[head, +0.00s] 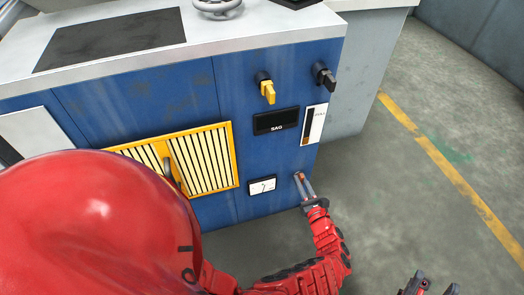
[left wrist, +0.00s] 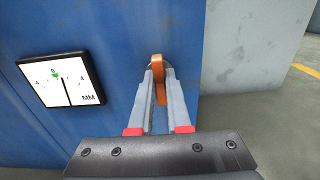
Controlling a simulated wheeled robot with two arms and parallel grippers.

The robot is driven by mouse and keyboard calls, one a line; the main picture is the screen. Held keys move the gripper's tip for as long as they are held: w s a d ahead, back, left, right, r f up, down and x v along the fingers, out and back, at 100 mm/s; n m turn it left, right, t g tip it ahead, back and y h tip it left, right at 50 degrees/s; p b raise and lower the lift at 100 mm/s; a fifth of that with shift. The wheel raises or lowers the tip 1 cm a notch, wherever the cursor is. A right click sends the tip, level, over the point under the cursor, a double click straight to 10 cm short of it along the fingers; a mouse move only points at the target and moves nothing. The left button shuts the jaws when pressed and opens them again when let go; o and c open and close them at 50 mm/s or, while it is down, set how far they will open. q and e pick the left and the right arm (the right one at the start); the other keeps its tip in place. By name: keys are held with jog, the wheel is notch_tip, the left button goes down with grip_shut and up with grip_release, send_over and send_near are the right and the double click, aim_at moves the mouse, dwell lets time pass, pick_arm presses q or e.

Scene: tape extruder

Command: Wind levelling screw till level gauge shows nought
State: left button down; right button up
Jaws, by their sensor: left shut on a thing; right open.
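The levelling screw has an orange handle (left wrist: 160,85), low on the blue machine front near its right edge. In the head view its top (head: 299,175) shows small. My left gripper (head: 303,182) is shut on the handle; in the left wrist view its grey fingers (left wrist: 158,76) lie on both sides of it. The level gauge (left wrist: 61,80) is a white dial marked MM, left of the screw. Its black needle stands a little right of the green mark under 0. In the head view the gauge (head: 262,186) is too small to read. My right gripper (head: 429,286) is open, at the bottom edge.
A yellow knob (head: 267,91) and a black knob (head: 326,77) sit higher on the panel, with a SAG display (head: 276,121) and a vertical gauge (head: 314,123) below. A yellow vent grille (head: 205,160) is to the left. Floor right of the machine is clear.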

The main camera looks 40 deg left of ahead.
pick_arm(q)
jog(key=m, duration=0.3)
jog(key=shift+f+b, duration=0.1)
jog(key=shift+b, duration=0.25)
jog(key=shift+m, duration=0.9)
jog(key=m, duration=0.3)
jog(key=shift+b, duration=0.4)
jog(key=shift+m, duration=0.9)
